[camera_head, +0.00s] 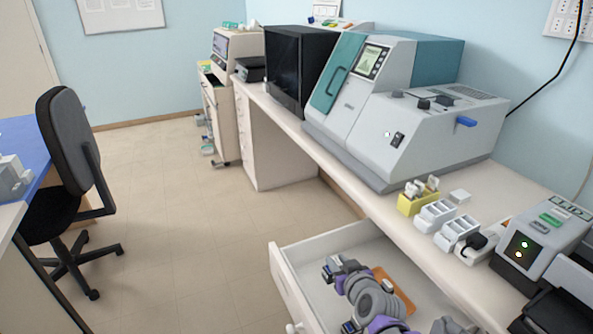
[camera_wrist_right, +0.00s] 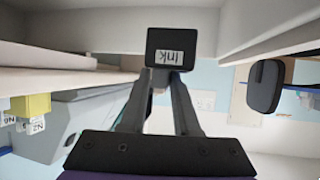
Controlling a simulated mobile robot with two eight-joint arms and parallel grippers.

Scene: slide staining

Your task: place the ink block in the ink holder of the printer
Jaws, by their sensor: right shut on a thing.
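The ink block (camera_wrist_right: 180,42) is a small black block with a white "Ink" label, seen close up at the top middle of the right wrist view. My right gripper (camera_wrist_right: 172,76) is shut on it, with its two dark fingers converging at the block. In the head view my right gripper (camera_head: 334,268) is over the open drawer, left of the bench edge; the block is too small to make out there. I cannot tell surely which bench machine is the printer; a black device (camera_head: 565,303) is cut off at the lower right. No ink holder is clear. My left gripper is not in view.
The open drawer (camera_head: 282,284) sits below the bench, with an orange-brown board (camera_head: 401,292) inside. On the bench stand a yellow rack (camera_head: 412,207), white racks, a grey labelled device (camera_head: 535,252) and a large grey-teal machine (camera_head: 370,140). An office chair (camera_head: 70,135) stands at left; floor between is clear.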

